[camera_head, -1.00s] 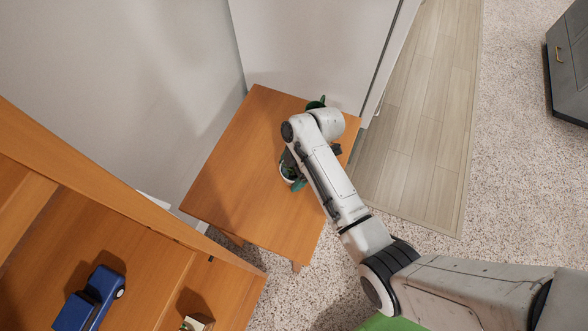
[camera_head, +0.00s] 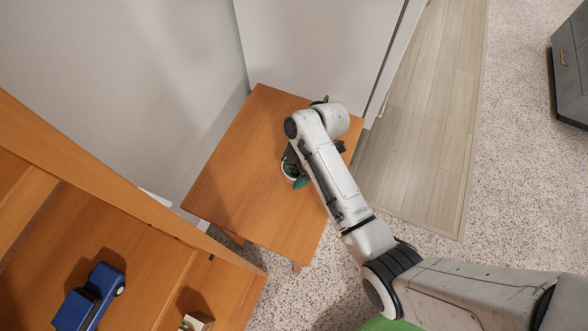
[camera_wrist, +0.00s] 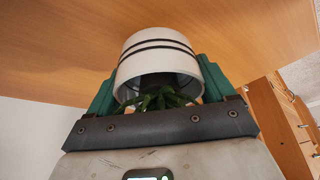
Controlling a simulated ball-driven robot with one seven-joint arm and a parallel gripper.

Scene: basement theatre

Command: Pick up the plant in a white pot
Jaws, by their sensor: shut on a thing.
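The plant in a white pot (camera_wrist: 158,57) fills the middle of the wrist view. The pot is white with dark stripes, and green leaves (camera_wrist: 155,100) show at its open mouth, which faces the camera. My gripper (camera_wrist: 160,82) has green fingers, one on each side of the pot, shut on it. I cannot tell whether the pot still touches the table.
The wooden table (camera_head: 235,165) is otherwise bare and stands by a white wall and door panel (camera_head: 310,50). A wooden shelf (camera_head: 130,270) at lower left holds a blue toy truck (camera_head: 90,295) and a small object (camera_head: 193,323). A grey cabinet (camera_head: 570,75) stands at far right; open floor lies between.

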